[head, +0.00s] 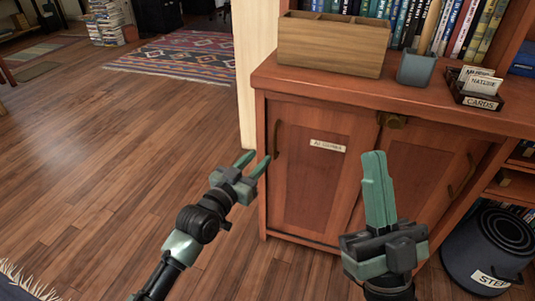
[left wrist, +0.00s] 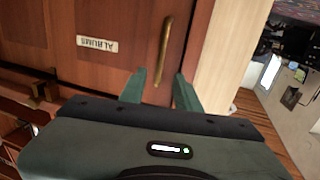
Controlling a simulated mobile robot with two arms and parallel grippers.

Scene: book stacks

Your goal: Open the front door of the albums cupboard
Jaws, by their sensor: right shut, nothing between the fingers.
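The albums cupboard door (head: 308,190) is a reddish wooden panel, shut, with a small white label (head: 328,146). In the left wrist view the label (left wrist: 97,44) reads ALBUMS upside down. A vertical brass handle (head: 276,140) is on the door's left side; it also shows in the left wrist view (left wrist: 165,50). My left gripper (head: 255,161) is open just left of the handle. In the left wrist view the handle's end lies between the fingertips' lines; I cannot tell whether they touch it. My right gripper (head: 376,157) is shut and empty, in front of the cupboard.
A second door (head: 432,180) with its own handle is on the right, and a brass latch (head: 393,121) sits between the doors. A wooden box (head: 333,45), a pen cup (head: 416,68) and a card tray (head: 480,95) stand on top. A dark bin (head: 485,245) stands right.

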